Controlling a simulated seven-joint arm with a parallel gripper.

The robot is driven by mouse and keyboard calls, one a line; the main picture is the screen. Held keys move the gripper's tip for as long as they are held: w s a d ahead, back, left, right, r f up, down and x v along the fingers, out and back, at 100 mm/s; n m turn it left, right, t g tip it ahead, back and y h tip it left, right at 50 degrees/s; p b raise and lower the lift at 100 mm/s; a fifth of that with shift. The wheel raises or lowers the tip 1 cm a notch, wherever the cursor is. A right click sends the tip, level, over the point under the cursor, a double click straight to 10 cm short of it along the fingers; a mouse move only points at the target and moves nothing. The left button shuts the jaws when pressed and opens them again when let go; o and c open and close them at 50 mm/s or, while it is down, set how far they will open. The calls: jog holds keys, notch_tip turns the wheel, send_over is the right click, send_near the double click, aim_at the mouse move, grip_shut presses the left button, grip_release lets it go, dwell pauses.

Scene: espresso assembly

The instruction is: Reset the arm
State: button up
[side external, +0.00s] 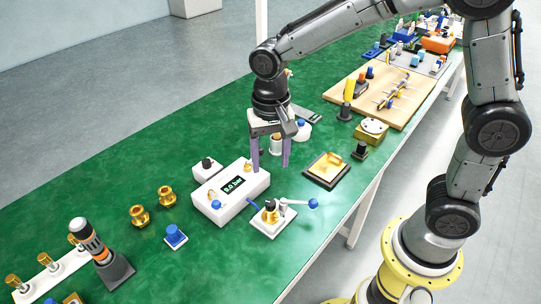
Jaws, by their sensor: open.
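My gripper (270,156) hangs over the green table with its two purple fingers pointing down and apart. A small white cylinder with a dark top (277,144) shows between or behind the fingers; I cannot tell its exact depth. The white machine box (232,192) with a display reading 9.0 bar sits just below and left of my gripper. A white plate with a brass part and a blue-ended lever (273,220) sits in front of the box. Nothing is visibly held by the fingers.
The green table (120,165) has free room at the left. Brass fittings (139,215), a blue knob on a base (175,235) and a dark tool in a stand (98,250) are at the front left. A dark tray with a gold block (326,170) and a wooden board (372,75) are at the right.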

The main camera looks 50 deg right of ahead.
jog(key=shift+r, duration=0.3)
jog(key=s+d+r+t, duration=0.3)
jog(key=s+d+r, duration=0.25)
jog(key=r, duration=0.45)
jog(key=s+d+f+n+t, duration=0.1)
jog(key=s+d+n, duration=0.1)
jog(key=s, duration=0.4)
jog(key=s+d+n+t, duration=0.1)
jog(key=s+d+n, duration=0.1)
jog(key=s+n, duration=0.2)
jog(key=shift+s+d+f+n+t, duration=0.3)
jog(key=shift+s+f+n, duration=0.1)
jog(key=shift+s, duration=0.65)
